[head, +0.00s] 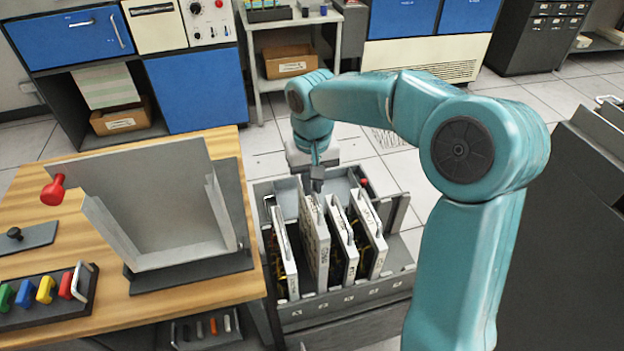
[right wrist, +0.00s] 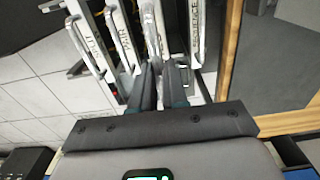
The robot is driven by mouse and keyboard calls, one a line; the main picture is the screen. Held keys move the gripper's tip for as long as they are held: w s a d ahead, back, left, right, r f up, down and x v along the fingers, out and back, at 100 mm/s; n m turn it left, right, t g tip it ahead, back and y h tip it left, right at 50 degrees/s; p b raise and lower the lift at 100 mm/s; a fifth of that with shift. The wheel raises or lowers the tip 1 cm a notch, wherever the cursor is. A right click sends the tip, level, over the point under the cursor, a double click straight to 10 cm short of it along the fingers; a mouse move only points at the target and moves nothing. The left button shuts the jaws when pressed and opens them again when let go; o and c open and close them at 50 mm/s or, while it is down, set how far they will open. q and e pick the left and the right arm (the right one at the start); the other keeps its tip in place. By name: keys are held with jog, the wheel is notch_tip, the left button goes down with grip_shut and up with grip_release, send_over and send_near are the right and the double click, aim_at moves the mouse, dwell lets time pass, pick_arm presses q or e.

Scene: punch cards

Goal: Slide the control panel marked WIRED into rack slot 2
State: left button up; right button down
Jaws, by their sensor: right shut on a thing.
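The rack (head: 345,311) stands in the middle of the head view, with several pale upright panels in it. My right gripper (head: 317,183) is above the rack, shut at the top of the second panel from the left (head: 314,240). That panel stands between its neighbours and looks slightly higher than them; I cannot tell whether it is fully seated. Its marking is too small to read as WIRED. In the right wrist view the shut fingers (right wrist: 161,85) meet the held panel (right wrist: 153,25), between panels marked MAIN (right wrist: 122,35) and SEQUENCE (right wrist: 194,28). My left gripper is not in view.
A wooden table (head: 40,190) at the left bears a grey open holder (head: 165,215), a red knob (head: 54,189) and a block of coloured handles (head: 45,295). Blue cabinets (head: 199,92) and a shelf cart (head: 290,80) stand behind. A dark cabinet (head: 580,210) stands at right.

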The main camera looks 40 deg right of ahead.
aim_at(312, 201)
jog(key=shift+f, duration=0.4)
jog(key=shift+f+b, duration=0.1)
jog(key=shift+b, duration=0.2)
jog(key=shift+f+b, duration=2.45)
jog(key=shift+f, duration=0.95)
jog(key=shift+f+b, duration=1)
jog(key=shift+f, duration=0.3)
jog(key=c, duration=1.1)
grip_release()
